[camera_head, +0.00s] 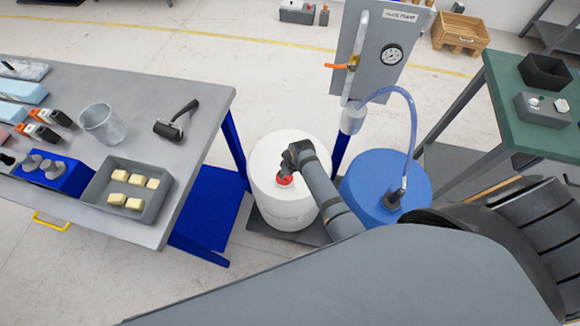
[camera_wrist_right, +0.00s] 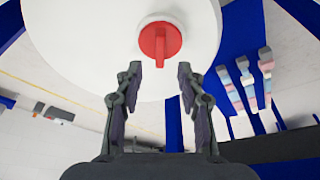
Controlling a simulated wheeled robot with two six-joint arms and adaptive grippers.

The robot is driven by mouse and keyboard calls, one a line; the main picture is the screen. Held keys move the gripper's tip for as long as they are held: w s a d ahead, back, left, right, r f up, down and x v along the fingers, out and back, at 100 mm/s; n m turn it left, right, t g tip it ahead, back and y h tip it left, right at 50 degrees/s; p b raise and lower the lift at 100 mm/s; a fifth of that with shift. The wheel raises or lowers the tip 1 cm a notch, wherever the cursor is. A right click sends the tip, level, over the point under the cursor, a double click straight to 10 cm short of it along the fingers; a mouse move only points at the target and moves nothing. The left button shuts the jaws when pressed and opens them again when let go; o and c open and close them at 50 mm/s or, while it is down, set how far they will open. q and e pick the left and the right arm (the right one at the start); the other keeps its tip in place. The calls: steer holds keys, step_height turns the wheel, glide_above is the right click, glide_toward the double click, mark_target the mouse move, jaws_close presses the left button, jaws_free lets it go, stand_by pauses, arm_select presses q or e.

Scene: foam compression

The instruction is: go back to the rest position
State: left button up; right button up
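My right arm reaches in from the lower right in the head view. Its gripper (camera_head: 288,162) is over the top of a white drum (camera_head: 272,190), close to a red cap (camera_head: 284,181). In the right wrist view the right gripper (camera_wrist_right: 158,78) is open, its two fingers apart with nothing between the tips. The red cap (camera_wrist_right: 160,42) with its raised grip lies just beyond the fingertips on the white drum top (camera_wrist_right: 90,40). I cannot tell whether the fingers touch it. My left gripper is not in view.
A grey workbench (camera_head: 215,110) on the left holds a tray (camera_head: 157,208) of yellow blocks, a clear beaker (camera_head: 103,124) and a black-handled tool (camera_head: 178,120). A blue drum (camera_head: 365,170) with a hose (camera_head: 412,125) stands right of the white drum. A green table (camera_head: 510,85) is far right.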

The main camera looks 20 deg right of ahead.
steer(key=v, duration=0.5)
steer(key=shift+d+r, duration=0.1)
steer(key=shift+r, duration=0.1)
steer(key=shift+s, duration=0.1)
steer(key=s+d+r+m+h, duration=0.1)
steer(key=s+d+r, duration=0.3)
steer(key=s+r, duration=0.35)
steer(key=s+d+r+m+h, duration=0.1)
steer(key=s+d+r+m, duration=0.1)
steer(key=s+d+r, duration=0.35)
steer(key=s+d+f+g, duration=0.1)
steer(key=s+f, duration=0.2)
steer(key=f, duration=1.1)
steer(key=s+f, duration=0.3)
steer(key=f, duration=1.2)
steer(key=s+d+f+g, duration=0.1)
steer(key=s+f, duration=1.2)
steer(key=s, duration=0.4)
steer(key=shift+s+f, duration=0.3)
steer(key=shift+f, duration=0.05)
